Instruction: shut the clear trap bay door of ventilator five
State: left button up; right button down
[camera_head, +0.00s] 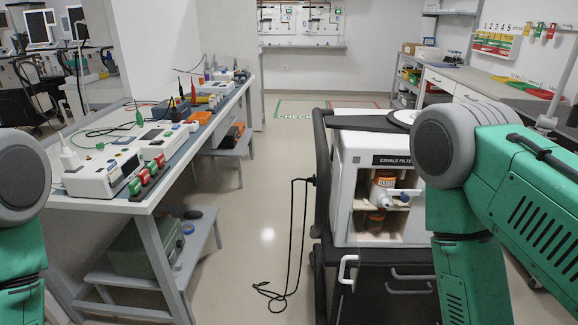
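A white ventilator (346,190) labelled "EXHALE FILTER" stands on a dark cart right of centre; no number five is readable on it. I cannot make out the clear door panel over this bay. A white looped handle (348,268) sticks out below the bay's left side; I cannot tell what it belongs to. My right arm covers the ventilator's right side. Neither gripper is in view; only my arm links show at both sides.
A long bench (145,207) with test devices and cables runs along the left, with low shelves beneath. A black cable (290,250) hangs beside the cart to the floor. Clear floor (240,235) lies between bench and cart. A counter (500,97) with trays stands at right.

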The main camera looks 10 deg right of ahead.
aim_at(348, 241)
jog(key=j+z, duration=0.1)
jog(key=z, duration=0.35)
jog(key=i+j+z, duration=0.1)
jog(key=z, duration=0.35)
